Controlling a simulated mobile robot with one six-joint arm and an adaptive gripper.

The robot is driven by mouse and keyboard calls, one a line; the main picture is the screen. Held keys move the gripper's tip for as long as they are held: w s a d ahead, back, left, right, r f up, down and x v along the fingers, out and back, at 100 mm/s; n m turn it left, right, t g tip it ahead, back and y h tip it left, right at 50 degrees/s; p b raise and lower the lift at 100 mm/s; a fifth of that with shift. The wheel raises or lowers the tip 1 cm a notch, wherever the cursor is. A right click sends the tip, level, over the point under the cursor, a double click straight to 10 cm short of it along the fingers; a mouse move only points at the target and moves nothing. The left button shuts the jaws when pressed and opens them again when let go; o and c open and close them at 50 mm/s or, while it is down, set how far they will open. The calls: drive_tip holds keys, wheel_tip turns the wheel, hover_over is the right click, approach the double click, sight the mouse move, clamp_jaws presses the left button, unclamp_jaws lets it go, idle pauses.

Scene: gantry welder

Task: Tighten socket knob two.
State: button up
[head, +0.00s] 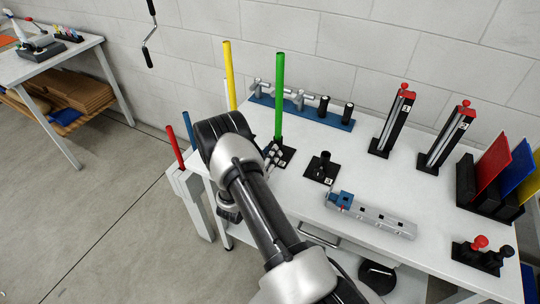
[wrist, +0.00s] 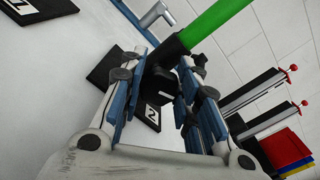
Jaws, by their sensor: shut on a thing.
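The green rod (head: 280,95) stands upright in a black socket marked 2, whose base plate (head: 287,156) is on the white table. In the wrist view the rod (wrist: 215,22) rises from the black socket body, and the number 2 label (wrist: 152,113) shows below it. My gripper (head: 272,155) is low beside the rod. In the wrist view its two blue-padded fingers (wrist: 162,78) are shut on the dark knob of socket two. The knob is mostly hidden between the fingers, so its turn angle cannot be seen.
An empty black socket (head: 322,166) stands just right of socket two. A yellow rod (head: 229,75) is behind it. A blue fixture (head: 305,110) lies at the back, two red-knobbed stands (head: 393,122) at the right, and a blue and grey block (head: 370,215) in front.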

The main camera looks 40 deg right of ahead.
drive_tip(key=shift+m, duration=0.3)
drive_tip(key=m+b, duration=0.1)
drive_tip(key=m, duration=0.2)
drive_tip(key=shift+s+m+b, duration=0.1)
drive_tip(key=shift+m+b, duration=0.2)
drive_tip(key=shift+b, duration=0.05)
drive_tip(key=m+b, duration=0.1)
drive_tip(key=m, duration=0.2)
drive_tip(key=shift+m, duration=0.3)
drive_tip(key=m+b, duration=0.2)
drive_tip(key=m, duration=0.1)
drive_tip(key=shift+s+f+m, duration=0.1)
drive_tip(key=shift+m, duration=0.2)
drive_tip(key=shift+d+m+b, duration=0.1)
drive_tip(key=shift+m+b, duration=1)
drive_tip(key=shift+m, duration=0.8)
drive_tip(key=o, duration=1.1)
